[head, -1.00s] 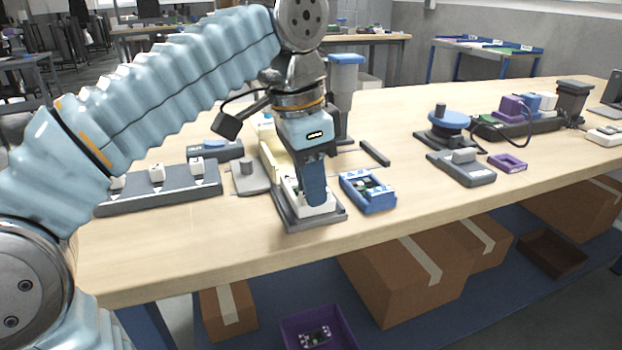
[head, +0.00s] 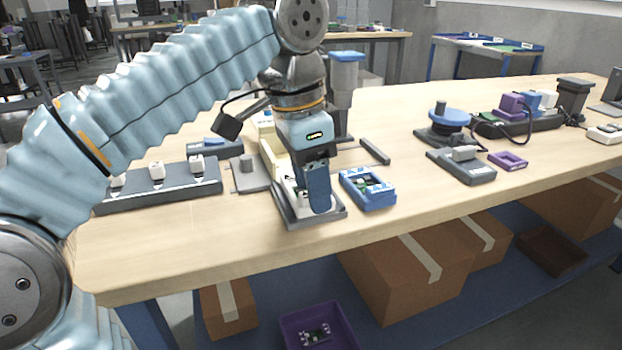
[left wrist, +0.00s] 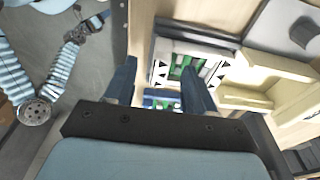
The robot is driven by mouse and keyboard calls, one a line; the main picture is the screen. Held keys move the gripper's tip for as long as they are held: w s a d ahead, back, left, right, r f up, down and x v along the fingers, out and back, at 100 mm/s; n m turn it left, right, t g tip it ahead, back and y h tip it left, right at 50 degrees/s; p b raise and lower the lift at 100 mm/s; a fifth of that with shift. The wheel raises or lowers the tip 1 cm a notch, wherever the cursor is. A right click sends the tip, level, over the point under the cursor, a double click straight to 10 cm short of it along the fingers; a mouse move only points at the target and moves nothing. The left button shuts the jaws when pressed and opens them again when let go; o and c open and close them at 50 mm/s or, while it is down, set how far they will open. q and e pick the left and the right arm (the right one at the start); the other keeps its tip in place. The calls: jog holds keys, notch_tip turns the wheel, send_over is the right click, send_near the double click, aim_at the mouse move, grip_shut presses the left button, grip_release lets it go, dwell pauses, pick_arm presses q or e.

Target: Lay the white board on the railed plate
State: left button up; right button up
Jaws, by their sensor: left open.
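The white board (left wrist: 158,72), with black triangle marks and green parts, lies on the grey railed plate (head: 281,207) near the table's front edge. In the head view, my left gripper (head: 308,205) points down over it and hides much of it. In the left wrist view, my left gripper (left wrist: 160,88) has its two fingers spread apart, with the board showing between and beyond them. I cannot tell whether the fingers touch the board. The plate's rail (left wrist: 195,33) runs along one side of the board. My right gripper is not in view.
A blue tray (head: 381,203) with a green circuit stands close to the right of the plate. A cream block (head: 269,150) and a grey fixture (head: 250,178) stand behind and to the left. A long grey strip (head: 180,190) with white blocks lies further left. The front right tabletop is clear.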

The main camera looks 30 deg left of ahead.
pick_arm(q)
jog(key=shift+o, duration=1.4)
notch_tip(320, 180, up, 2)
jog(key=shift+r+p, duration=0.15)
jog(key=shift+p, duration=1.1)
jog(key=shift+r+p, duration=0.6)
jog(key=shift+r, duration=1.25)
